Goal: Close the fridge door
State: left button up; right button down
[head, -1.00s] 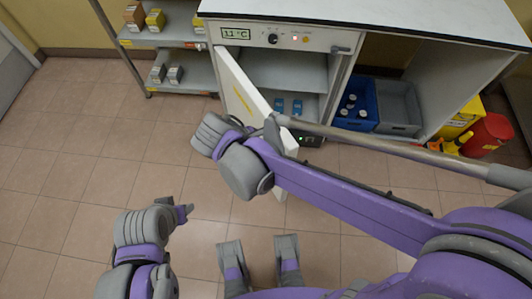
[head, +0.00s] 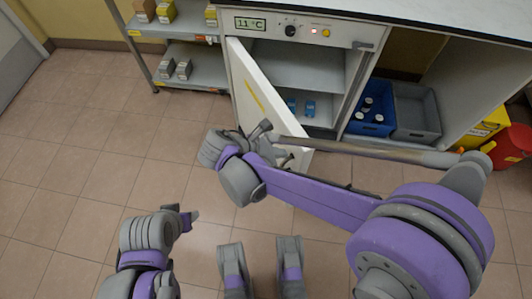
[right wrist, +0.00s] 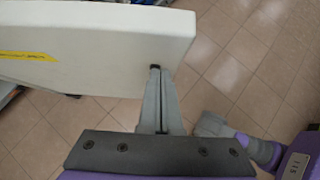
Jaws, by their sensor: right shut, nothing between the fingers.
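The fridge door (head: 268,100) is a white panel with a yellow strip. In the head view it stands open, swung out from the left side of the fridge (head: 310,68) toward me, and the inside shows. My right gripper (head: 262,130) is at the outer, left face of the door, near its free end. In the right wrist view its shut, empty fingers (right wrist: 154,70) overlap the lower edge of the door (right wrist: 95,45); I cannot tell whether they touch it. My left gripper (head: 188,217) is low on the left, away from the door, its fingers too small to read.
Blue items (head: 309,108) lie inside the fridge. A blue crate (head: 372,127) with white-capped bottles and a grey crate (head: 417,112) stand right of it. A shelf rack (head: 188,52) stands close on the left. Yellow and red containers are far right. The floor before the door is clear.

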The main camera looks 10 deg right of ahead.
pick_arm(q)
jog(key=shift+f, duration=0.2)
pick_arm(e)
jog(key=shift+w+d, duration=0.25)
jog(key=shift+d, duration=0.35)
jog(key=shift+w+d, duration=0.2)
jog(key=shift+d, duration=0.4)
jog(key=shift+r, duration=0.1)
